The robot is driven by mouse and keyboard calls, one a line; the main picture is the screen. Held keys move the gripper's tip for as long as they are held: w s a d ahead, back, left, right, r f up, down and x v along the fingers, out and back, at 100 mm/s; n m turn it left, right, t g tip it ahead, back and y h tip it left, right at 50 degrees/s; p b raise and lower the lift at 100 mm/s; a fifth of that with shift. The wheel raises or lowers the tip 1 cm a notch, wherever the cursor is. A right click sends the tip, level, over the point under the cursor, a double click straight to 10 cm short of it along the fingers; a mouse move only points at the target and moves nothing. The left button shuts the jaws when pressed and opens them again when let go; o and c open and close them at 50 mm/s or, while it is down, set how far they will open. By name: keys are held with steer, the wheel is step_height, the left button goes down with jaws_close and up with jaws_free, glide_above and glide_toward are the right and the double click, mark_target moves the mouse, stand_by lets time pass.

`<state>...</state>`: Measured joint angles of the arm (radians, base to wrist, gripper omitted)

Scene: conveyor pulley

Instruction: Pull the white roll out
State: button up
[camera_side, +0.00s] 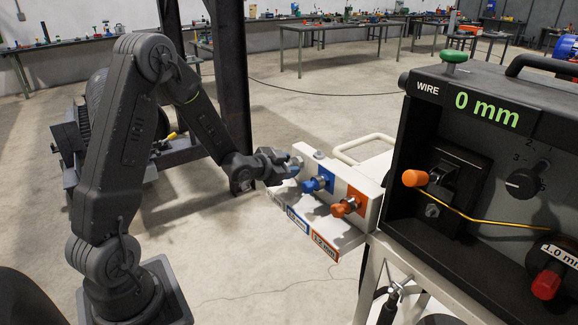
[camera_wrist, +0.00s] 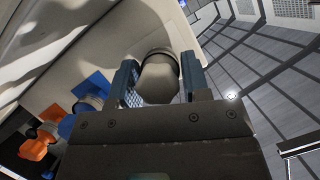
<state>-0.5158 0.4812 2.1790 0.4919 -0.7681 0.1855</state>
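The white roll (camera_wrist: 158,80) shows in the wrist view as a pale, rounded cylinder in front of a white panel. It lies between the two fingers of my gripper (camera_wrist: 159,82), with one finger on each side. Any gap between fingers and roll is too small to tell, so I cannot see whether they grip it. In the side view my gripper (camera_side: 292,165) is at the left end of the white rack (camera_side: 369,199), and it mostly hides the roll there.
A blue roll (camera_side: 318,184) and an orange roll (camera_side: 346,207) sit along the rack to the right of my gripper. The black wire machine (camera_side: 490,175) stands at the right.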

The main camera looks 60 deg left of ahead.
jaws_close()
steer(key=shift+s, duration=0.75)
stand_by(0.5)
steer(key=shift+s, duration=2.7)
